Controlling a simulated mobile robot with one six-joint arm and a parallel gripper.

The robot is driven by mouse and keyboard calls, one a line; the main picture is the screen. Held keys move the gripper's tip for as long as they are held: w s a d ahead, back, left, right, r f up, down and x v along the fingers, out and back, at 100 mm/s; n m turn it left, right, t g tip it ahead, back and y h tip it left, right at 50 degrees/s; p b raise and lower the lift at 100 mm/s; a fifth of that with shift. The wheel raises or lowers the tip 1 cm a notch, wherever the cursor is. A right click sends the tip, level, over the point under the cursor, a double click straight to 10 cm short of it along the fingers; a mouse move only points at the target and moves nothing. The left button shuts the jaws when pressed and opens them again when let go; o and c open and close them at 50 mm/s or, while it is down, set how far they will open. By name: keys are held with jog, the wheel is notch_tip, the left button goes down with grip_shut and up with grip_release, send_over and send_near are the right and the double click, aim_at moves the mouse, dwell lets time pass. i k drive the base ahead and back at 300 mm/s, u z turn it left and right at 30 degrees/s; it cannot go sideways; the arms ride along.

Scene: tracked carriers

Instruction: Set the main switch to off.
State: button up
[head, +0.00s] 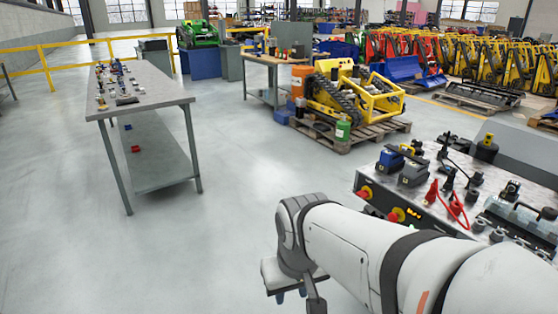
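Two red rotary knobs on yellow plates sit on the front face of the workbench (470,190) at the right. One knob (366,192) is at the left end of the panel and the other knob (396,214) is to its right. I cannot tell which is the main switch, nor clearly read either knob's setting. My arm reaches in from the lower right. My gripper (300,290) is at the bottom centre, left of and apart from the bench front. Its fingers are small and partly hidden, so I cannot tell whether it is open.
Battery-like blocks (413,172), red cables (457,205) and loose parts lie on the workbench top. A grey table (150,100) with small parts stands at the left. A yellow tracked carrier (345,95) rests on a pallet behind. The floor (240,180) between them is clear.

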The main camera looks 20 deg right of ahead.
aim_at(364, 194)
jog(key=z, duration=0.15)
jog(key=i, duration=0.9)
jog(key=z, duration=0.45)
jog(key=k, duration=0.75)
jog(key=z, duration=0.25)
jog(key=i, duration=0.75)
jog(key=u, duration=0.05)
